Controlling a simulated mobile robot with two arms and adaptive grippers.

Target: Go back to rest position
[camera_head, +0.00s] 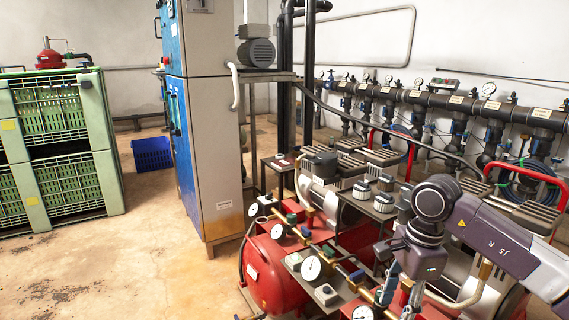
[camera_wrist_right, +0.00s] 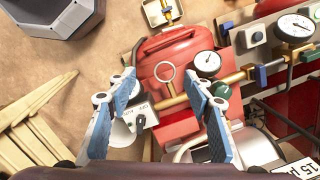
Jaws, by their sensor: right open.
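My right arm comes in from the right in the head view, over the red compressor tank (camera_head: 275,270). My right gripper (camera_wrist_right: 160,78) is open in the wrist view, its two blue-padded fingers apart. Nothing is held between the fingers. Behind the gap show a metal ring (camera_wrist_right: 165,72), a brass pipe (camera_wrist_right: 172,102) and a small grey switch box (camera_wrist_right: 139,116). How far the fingers are from these parts is hard to tell. In the head view my right gripper is partly hidden by its own wrist. My left gripper is not in view.
Pressure gauges (camera_head: 311,268) and valves crowd the compressors around my right arm. A tall blue and grey cabinet (camera_head: 212,150) stands left of them. Green crates (camera_head: 75,185) stand at the far left, a blue crate (camera_head: 152,154) farther back. The floor between is clear.

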